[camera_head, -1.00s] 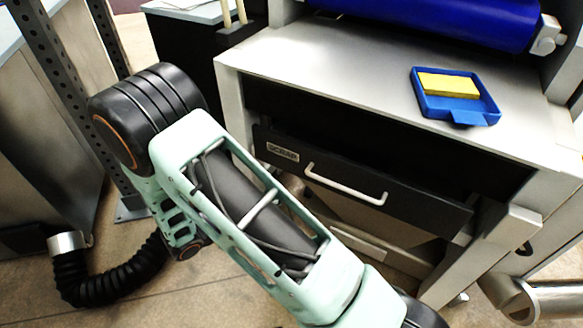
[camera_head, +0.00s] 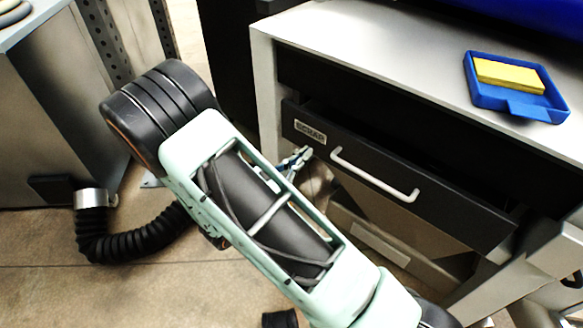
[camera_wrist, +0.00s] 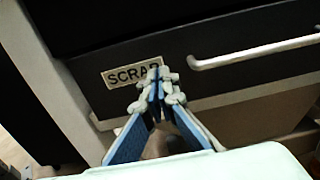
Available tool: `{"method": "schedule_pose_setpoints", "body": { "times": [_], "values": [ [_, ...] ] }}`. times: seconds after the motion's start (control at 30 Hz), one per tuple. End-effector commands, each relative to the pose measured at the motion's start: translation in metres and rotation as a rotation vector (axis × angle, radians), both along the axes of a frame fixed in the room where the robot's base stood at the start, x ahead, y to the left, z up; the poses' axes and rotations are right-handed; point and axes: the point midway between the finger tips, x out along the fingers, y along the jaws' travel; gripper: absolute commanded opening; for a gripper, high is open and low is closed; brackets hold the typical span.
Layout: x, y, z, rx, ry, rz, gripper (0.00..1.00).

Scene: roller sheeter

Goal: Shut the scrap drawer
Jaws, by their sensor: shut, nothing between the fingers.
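The scrap drawer (camera_head: 455,217) is a black drawer with a pale bar handle (camera_head: 372,175) and a "SCRAP" label (camera_head: 310,132). Its front stands out from the cabinet, with a dark gap above it, so it is partly open. In the wrist view the label (camera_wrist: 133,75) and the handle (camera_wrist: 255,48) show close up. My gripper (camera_head: 302,155) is shut and empty, its fingertips in front of the drawer's left part by the label, left of the handle. In the wrist view the shut fingertips (camera_wrist: 157,80) overlap the label's right end; I cannot tell whether they touch it.
A blue tray (camera_head: 553,110) with a yellow block (camera_head: 508,75) sits on the cabinet top (camera_head: 420,60). A lower panel (camera_head: 385,243) lies below the drawer. A grey cabinet (camera_head: 60,110) and a black hose (camera_head: 130,240) are at the left.

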Motion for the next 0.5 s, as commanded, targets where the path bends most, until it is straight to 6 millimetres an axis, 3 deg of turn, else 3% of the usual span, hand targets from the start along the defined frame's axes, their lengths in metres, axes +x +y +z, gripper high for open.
{"method": "schedule_pose_setpoints", "body": {
  "times": [0.23,0.5],
  "values": [
    [0.032,-0.033,-0.002,0.001,0.0,-0.003,0.0],
    [0.045,-0.044,-0.001,0.001,0.001,0.0,0.0]
  ]
}}
